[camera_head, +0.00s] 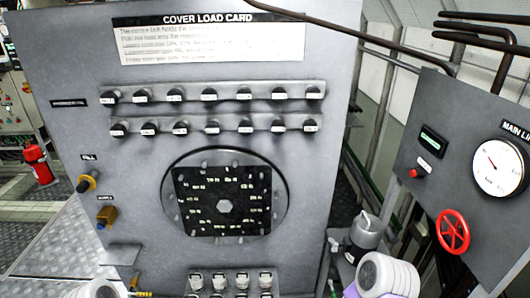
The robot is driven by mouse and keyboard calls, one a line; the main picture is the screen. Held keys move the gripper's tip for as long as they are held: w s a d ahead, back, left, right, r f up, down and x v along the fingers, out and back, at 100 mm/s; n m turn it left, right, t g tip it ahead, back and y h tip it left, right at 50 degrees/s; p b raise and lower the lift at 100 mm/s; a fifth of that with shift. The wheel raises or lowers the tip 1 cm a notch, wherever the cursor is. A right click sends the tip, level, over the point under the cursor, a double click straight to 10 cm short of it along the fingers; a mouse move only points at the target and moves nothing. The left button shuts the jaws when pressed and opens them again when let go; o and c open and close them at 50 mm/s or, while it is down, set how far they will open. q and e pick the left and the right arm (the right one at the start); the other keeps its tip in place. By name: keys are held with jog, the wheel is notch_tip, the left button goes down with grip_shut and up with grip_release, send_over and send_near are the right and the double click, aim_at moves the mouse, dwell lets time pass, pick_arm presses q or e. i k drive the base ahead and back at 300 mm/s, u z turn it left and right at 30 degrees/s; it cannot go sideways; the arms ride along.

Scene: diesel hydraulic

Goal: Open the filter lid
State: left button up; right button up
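No part in view is labelled as a filter lid. A round grey cover (279,200) sits flat against the big grey panel, with a black plate (205,215) over it. The plate has a light hexagonal piece (225,206) at its centre and pale markings around it. A small metal canister (366,238) with a cap and short handle on top stands right of the panel. I cannot tell which of these is the filter lid. White rounded parts of my arms show at the bottom edge, left and right. Neither gripper's fingertips can be seen.
The panel carries a "COVER LOAD CARD" (210,45), two rows of black knobs (208,95), and several connectors (236,282) below. A right panel (440,150) has a gauge (498,167) and red handwheel (453,231). A red extinguisher-like object (39,165) stands left. Pipes cross the top right.

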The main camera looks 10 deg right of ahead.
aim_at(367, 230)
jog(key=u, duration=1.2)
jog(key=i, duration=0.35)
jog(key=z, duration=2.45)
